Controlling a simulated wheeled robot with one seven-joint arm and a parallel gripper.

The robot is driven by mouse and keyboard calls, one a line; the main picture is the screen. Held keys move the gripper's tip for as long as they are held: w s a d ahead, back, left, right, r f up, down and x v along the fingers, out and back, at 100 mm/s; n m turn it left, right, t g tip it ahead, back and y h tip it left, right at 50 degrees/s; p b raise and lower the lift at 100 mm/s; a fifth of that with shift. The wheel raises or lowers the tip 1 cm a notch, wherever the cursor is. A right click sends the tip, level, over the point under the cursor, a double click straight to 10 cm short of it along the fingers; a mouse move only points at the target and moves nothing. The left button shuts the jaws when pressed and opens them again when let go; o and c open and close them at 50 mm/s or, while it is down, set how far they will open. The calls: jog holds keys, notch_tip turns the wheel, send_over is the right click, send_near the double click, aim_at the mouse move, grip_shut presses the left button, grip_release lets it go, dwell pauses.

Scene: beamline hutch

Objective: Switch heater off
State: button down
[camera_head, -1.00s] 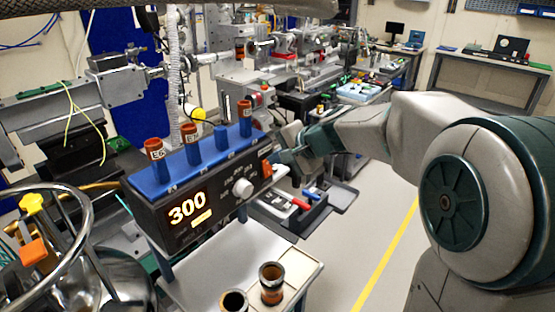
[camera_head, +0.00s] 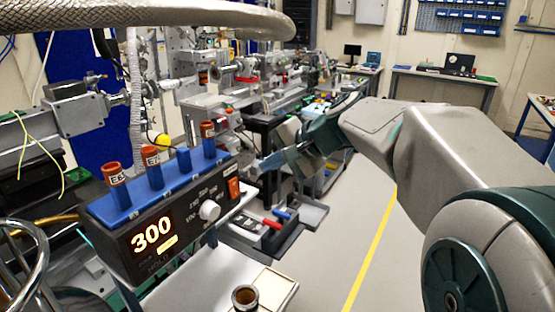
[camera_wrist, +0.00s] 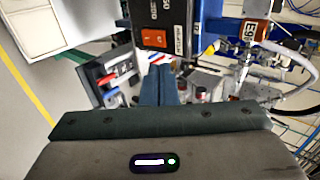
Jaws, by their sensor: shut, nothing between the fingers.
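The heater is a black control box (camera_head: 180,225) with a lit 300 display (camera_head: 152,234), a pale knob (camera_head: 209,210) and an orange-red switch (camera_head: 234,188) at its right end. Its blue top holds several tubes with brown caps. In the wrist view the orange switch (camera_wrist: 152,40) shows near the top, just beyond and left of the fingertips. My gripper (camera_head: 260,166) is to the right of the switch end of the box, fingers together and empty. The closed fingers (camera_wrist: 159,72) show in the wrist view. Contact with the switch is not visible; there appears to be a gap.
The box stands over a white cart top (camera_head: 205,285), with a brown cup (camera_head: 245,297) at its front. A dark tray with red and blue handled items (camera_head: 272,232) lies beyond. A braided hose (camera_head: 180,18) crosses above. Floor at right is clear, with a yellow line (camera_head: 372,235).

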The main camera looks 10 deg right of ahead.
jog(key=shift+r+v, duration=0.25)
jog(key=shift+v, duration=1.3)
jog(key=shift+w+a, duration=0.15)
jog(key=shift+w, duration=0.05)
